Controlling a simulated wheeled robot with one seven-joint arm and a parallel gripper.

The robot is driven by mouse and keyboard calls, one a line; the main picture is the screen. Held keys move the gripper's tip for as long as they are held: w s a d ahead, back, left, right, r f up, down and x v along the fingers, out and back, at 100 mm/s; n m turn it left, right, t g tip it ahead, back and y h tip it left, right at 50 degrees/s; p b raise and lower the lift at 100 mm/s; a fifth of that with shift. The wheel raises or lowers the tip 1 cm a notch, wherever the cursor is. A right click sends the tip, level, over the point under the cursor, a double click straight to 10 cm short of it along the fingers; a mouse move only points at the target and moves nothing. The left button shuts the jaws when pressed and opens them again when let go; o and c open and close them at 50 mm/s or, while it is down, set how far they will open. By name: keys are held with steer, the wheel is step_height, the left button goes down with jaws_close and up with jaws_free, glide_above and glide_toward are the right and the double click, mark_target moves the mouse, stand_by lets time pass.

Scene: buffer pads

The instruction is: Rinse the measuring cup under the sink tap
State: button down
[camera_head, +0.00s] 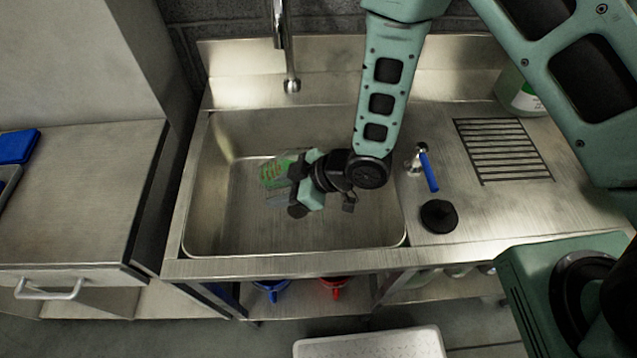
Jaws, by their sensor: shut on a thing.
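My gripper (289,197) is low inside the steel sink basin (235,225), near its middle. It is shut on the measuring cup (274,173), a clear cup with green markings, at the gripper's left side. The gripper's fingers partly hide the cup, and I cannot tell how far it is tilted. The tap (291,85) stands at the back of the sink, with its spout above and behind the cup. I see no water stream. A lever with a blue handle (428,171) is on the counter right of the basin.
A black round plug (438,216) lies right of the basin, by its rim. A drain grate (502,150) and a green-labelled bottle (520,92) are further right. A steel cabinet (85,195) stands left. Blue and red containers are below the sink.

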steer(key=shift+d+r+y+b, duration=0.15)
steer(key=shift+r+y+b, duration=0.25)
steer(key=shift+y+b, duration=0.6)
stand_by(0.7)
steer(key=shift+s+d+r+t+y+b, duration=0.15)
steer(key=shift+r+t+y+b, duration=0.25)
steer(key=shift+y+b, duration=0.85)
steer(key=shift+s+d+r+y+b, duration=0.15)
steer(key=shift+d+y+b, duration=0.45)
steer(key=shift+b, duration=1.4)
steer(key=shift+d+r+t+y+b, duration=0.35)
steer(key=shift+y+b, duration=0.3)
steer(key=shift+b, duration=0.95)
